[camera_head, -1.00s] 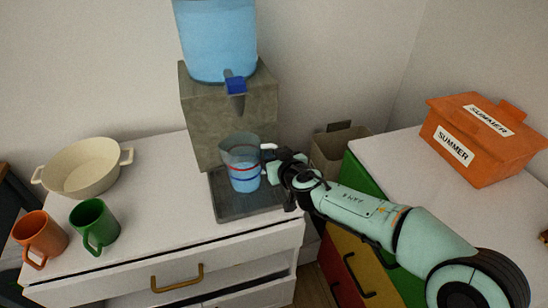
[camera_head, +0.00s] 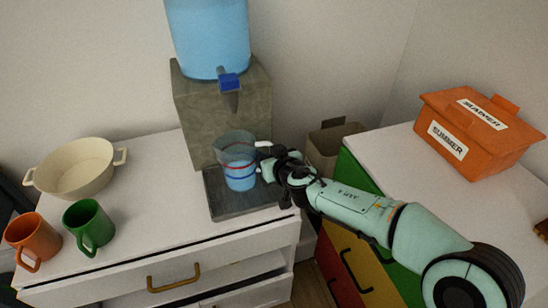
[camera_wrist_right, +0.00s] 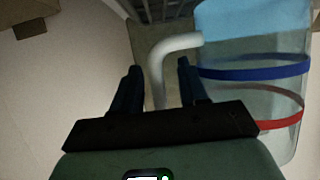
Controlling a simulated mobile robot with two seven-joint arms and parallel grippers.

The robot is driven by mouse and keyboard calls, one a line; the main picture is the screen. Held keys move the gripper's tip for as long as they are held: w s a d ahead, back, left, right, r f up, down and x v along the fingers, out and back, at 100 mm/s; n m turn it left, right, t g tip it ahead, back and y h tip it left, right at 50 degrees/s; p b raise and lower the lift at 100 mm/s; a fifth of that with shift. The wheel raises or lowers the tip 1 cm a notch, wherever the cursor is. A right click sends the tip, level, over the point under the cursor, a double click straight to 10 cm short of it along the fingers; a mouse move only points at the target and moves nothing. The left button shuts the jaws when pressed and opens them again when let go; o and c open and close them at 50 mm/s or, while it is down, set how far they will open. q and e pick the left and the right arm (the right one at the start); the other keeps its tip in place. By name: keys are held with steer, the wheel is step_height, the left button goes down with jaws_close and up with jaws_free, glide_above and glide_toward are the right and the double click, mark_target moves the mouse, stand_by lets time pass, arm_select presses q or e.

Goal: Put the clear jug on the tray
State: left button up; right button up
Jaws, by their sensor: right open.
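The clear jug (camera_head: 239,167) holds blue liquid in its lower part and has a red and a blue band. It stands upright on the dark tray (camera_head: 234,207) at the foot of the water dispenser. My right gripper (camera_head: 266,166) is at the jug's right side, by its handle. In the right wrist view the jug (camera_wrist_right: 252,98) is at the right, and its pale handle (camera_wrist_right: 158,75) shows between the two dark, spread fingers of the gripper (camera_wrist_right: 157,88). Whether a finger touches the handle I cannot tell. My left gripper is out of view.
The stone-like dispenser (camera_head: 224,115) with a blue bottle (camera_head: 208,40) rises behind the jug. A cream pot (camera_head: 76,168), an orange mug (camera_head: 33,236) and a green mug (camera_head: 88,224) stand left. An orange box (camera_head: 480,130) sits on the right cabinet.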

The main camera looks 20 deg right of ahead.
steer(key=shift+r, duration=0.2)
steer(key=v, duration=0.5)
steer(key=shift+b, duration=0.3)
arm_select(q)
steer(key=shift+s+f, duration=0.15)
arm_select(e)
steer(key=v, duration=0.7)
steer(key=shift+f, duration=0.1)
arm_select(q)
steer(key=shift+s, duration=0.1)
